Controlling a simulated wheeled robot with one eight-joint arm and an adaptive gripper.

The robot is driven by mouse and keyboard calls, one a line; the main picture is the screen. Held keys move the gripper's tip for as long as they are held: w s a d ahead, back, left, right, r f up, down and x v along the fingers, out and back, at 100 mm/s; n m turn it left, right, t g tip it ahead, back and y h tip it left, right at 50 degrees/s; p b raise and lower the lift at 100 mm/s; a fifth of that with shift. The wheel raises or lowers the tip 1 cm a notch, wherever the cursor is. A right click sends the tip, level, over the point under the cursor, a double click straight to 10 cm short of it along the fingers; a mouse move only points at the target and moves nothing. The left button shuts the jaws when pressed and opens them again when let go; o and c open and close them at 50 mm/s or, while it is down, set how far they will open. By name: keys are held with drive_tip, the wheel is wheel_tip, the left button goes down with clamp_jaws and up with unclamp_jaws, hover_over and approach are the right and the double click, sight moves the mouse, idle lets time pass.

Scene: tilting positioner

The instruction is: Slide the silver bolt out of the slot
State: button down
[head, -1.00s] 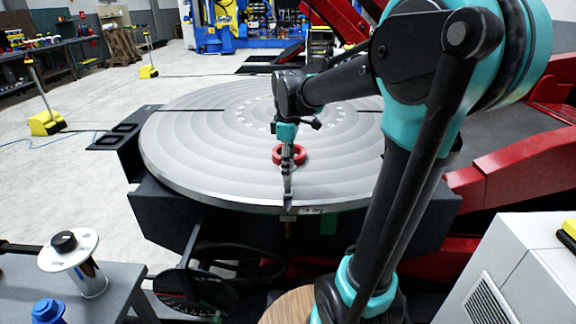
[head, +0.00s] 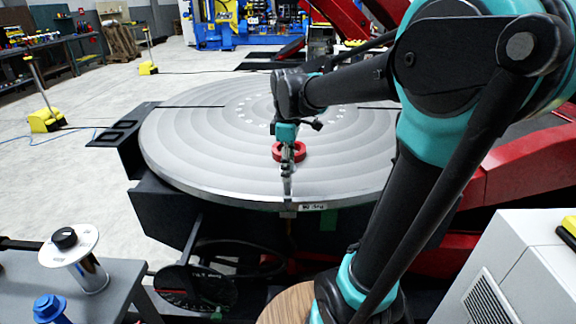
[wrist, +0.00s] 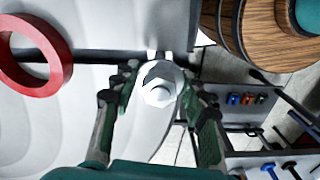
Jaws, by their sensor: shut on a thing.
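The silver bolt (wrist: 158,84) shows in the wrist view as a hex head over a round, pale flange. It lies between the two fingers of my gripper (wrist: 160,80), which are shut on it. A dark straight band, perhaps the slot (wrist: 105,57), runs up to the bolt from the left; how far the bolt sits in it is hidden. In the head view my gripper (head: 287,180) points down at the near rim of the big round silver table (head: 220,165). The bolt is too small and covered to make out there.
A red ring (head: 298,152) lies on the table just behind my gripper; it also shows in the wrist view (wrist: 60,70). A grey side bench (head: 110,285) with a chrome spool (head: 92,275) and blue knob stands front left. A round wooden top (head: 285,305) is in front.

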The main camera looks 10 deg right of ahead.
drive_tip(key=shift+s+a, duration=0.25)
drive_tip(key=shift+s, duration=1.05)
drive_tip(key=shift+s+a, duration=0.25)
drive_tip(key=shift+s, duration=1)
drive_tip(key=shift+s, duration=0.1)
drive_tip(key=shift+s+a, duration=0.2)
drive_tip(key=shift+s, duration=0.6)
drive_tip(key=shift+s+a, duration=0.15)
drive_tip(key=shift+s, duration=0.65)
wheel_tip(320, 180, up, 7)
